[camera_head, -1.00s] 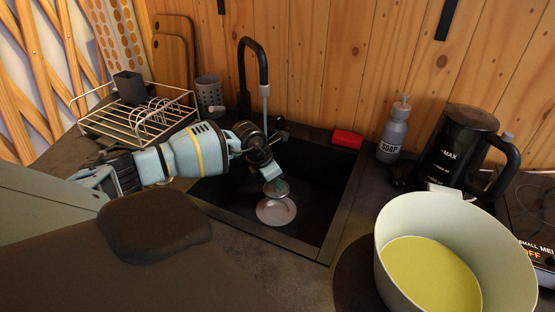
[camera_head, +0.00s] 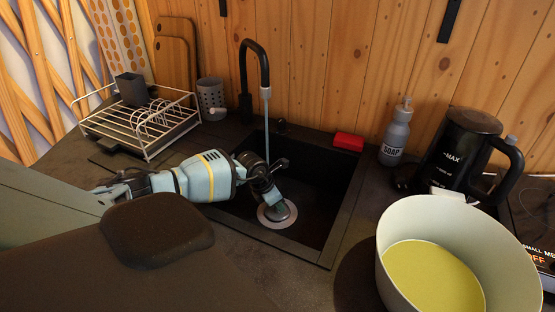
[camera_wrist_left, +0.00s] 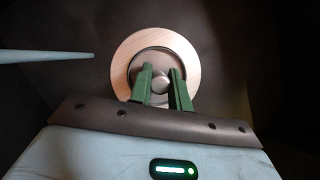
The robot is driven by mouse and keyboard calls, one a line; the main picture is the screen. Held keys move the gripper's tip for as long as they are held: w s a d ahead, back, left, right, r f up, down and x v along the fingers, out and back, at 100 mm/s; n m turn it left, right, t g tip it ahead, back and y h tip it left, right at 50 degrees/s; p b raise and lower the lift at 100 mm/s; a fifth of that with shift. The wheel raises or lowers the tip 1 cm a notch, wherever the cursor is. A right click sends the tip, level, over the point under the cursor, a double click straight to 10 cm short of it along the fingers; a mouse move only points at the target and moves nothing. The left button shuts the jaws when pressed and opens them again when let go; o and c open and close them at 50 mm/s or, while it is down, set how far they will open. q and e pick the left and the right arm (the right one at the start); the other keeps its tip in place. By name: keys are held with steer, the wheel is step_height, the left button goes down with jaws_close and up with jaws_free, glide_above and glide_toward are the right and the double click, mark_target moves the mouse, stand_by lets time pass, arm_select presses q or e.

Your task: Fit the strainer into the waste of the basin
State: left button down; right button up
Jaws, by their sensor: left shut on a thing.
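The basin (camera_head: 315,190) is a dark sink set in the worktop. Its waste (camera_head: 289,219) shows as a pale round ring in the basin floor, and in the left wrist view (camera_wrist_left: 119,72) as a broad light ring. The strainer (camera_wrist_left: 150,60) is a grey disc with a small knob. My left gripper (camera_head: 276,206) is low in the basin, right over the waste. In the wrist view its green fingers (camera_wrist_left: 161,82) are shut on the strainer's knob. The disc appears inside the ring; whether it is seated is unclear. My right gripper is out of view.
A black tap (camera_head: 262,65) stands behind the basin with a thin stream (camera_head: 267,120) falling from it. A red sponge (camera_head: 347,141), soap bottle (camera_head: 395,132), black kettle (camera_head: 458,150) and large pot (camera_head: 405,220) are to the right. A wire dish rack (camera_head: 150,125) is at the left.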

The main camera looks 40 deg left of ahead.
arm_select(q)
steer(key=shift+f, duration=0.7)
steer(key=shift+f, duration=0.2)
steer(key=c, duration=1.3)
jaws_free()
steer(key=shift+r, duration=0.1)
